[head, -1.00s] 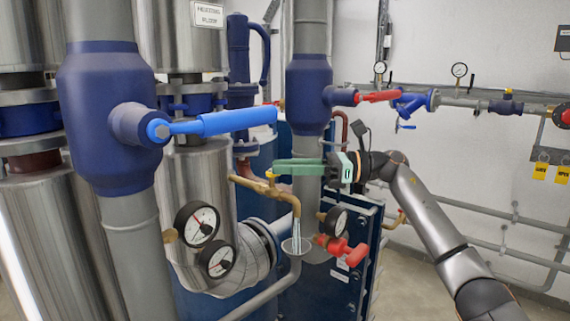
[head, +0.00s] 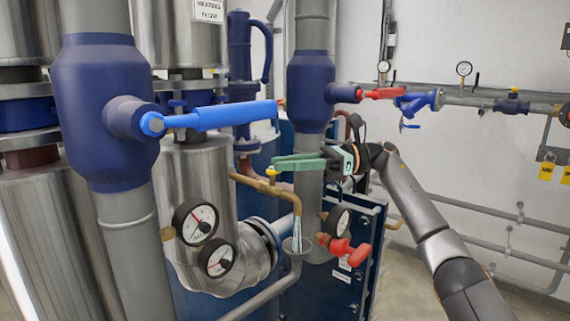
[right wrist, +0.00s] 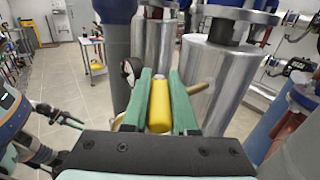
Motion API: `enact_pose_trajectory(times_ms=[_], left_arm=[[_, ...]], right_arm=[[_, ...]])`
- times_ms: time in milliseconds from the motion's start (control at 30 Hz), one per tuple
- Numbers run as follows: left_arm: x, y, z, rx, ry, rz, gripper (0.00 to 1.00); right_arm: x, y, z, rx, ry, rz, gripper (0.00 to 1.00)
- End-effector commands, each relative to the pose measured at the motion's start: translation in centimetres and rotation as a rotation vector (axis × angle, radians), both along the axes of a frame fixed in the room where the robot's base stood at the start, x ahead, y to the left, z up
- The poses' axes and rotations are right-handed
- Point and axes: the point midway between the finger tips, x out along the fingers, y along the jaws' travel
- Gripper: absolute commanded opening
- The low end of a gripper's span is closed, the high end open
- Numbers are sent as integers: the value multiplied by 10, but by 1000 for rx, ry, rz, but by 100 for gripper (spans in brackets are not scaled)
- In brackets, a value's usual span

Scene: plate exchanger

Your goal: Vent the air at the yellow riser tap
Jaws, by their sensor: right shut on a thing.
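The yellow riser tap (head: 271,171) sits on a brass pipe (head: 252,184) in front of the grey riser. In the right wrist view its yellow handle (right wrist: 159,106) lies between the green fingers. My right gripper (head: 276,162) reaches in from the right and is shut on this handle; it also shows in the right wrist view (right wrist: 161,76). The brass pipe bends down to a spout, and a pale stream of water (head: 297,228) runs into a grey funnel (head: 297,245). A dark arm end at the left of the right wrist view seems to be my left gripper (right wrist: 74,119); its jaws are unclear.
A long blue lever (head: 235,115) sticks out at the left, above the tap. Two gauges (head: 195,222) (head: 217,258) stand left of the funnel, and a red valve handle (head: 345,249) is at its right. Insulated pipes crowd the left; floor shows at the far right.

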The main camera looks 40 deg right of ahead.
Motion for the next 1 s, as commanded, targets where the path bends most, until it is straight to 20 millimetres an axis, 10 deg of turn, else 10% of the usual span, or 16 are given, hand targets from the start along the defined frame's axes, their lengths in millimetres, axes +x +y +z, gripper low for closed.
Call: enact_pose_trajectory(times_ms=[67,100,367,733,1000], left_arm=[[0,0,0,0,0,0,50],[0,0,0,0,0,0,50],[0,0,0,0,0,0,50],[0,0,-2,0,0,0,50],[0,0,-7,-1,0,1,50]], right_arm=[[0,1,-2,-5,4,2,0],[0,1,-2,-5,5,2,27],[0,1,-1,-3,3,1,56],[-3,-6,-1,-2,2,-1,56],[-26,-55,0,1,0,-5,56]])
